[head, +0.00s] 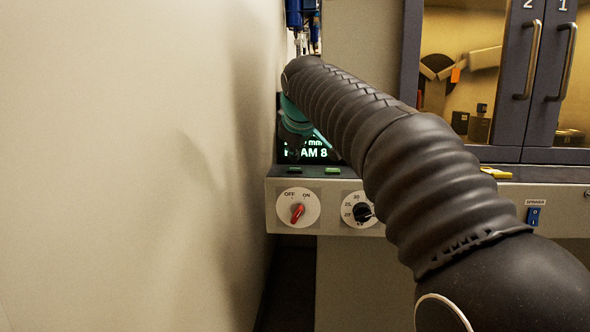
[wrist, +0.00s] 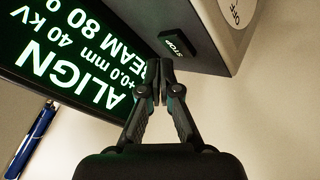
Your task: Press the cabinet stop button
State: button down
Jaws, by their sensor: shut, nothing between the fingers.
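The stop button (wrist: 178,42) is a small dark block labelled STOP on the cabinet ledge, beside the lit screen (wrist: 80,50). In the wrist view my gripper (wrist: 162,78) is shut and empty, its fingertips just below the button in the picture. I cannot tell whether they touch it. In the head view my gripper (head: 293,150) is small and dark in front of the screen (head: 318,151), partly hidden. The stop button (head: 295,170) appears to be the left of two small labelled blocks on the ledge, below the gripper.
A red-pointer OFF/ON dial (head: 298,208) and a numbered black knob (head: 362,212) are on the ledge front. A plain wall (head: 130,160) stands close on the left. A blue rocker switch (head: 534,216) and glass-door cabinet (head: 470,80) are to the right.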

aim_at(295, 169)
jog(key=shift+f, duration=0.1)
dwell(0.5)
jog(key=shift+f, duration=0.3)
jog(key=shift+f+b, duration=0.45)
dwell(0.7)
jog(key=shift+r, duration=0.1)
jog(key=shift+d+r+p, duration=0.1)
jog(key=shift+r+p, duration=0.65)
jog(key=shift+p, duration=0.2)
notch_tip(295, 169, up, 5)
jog(key=p, duration=0.5)
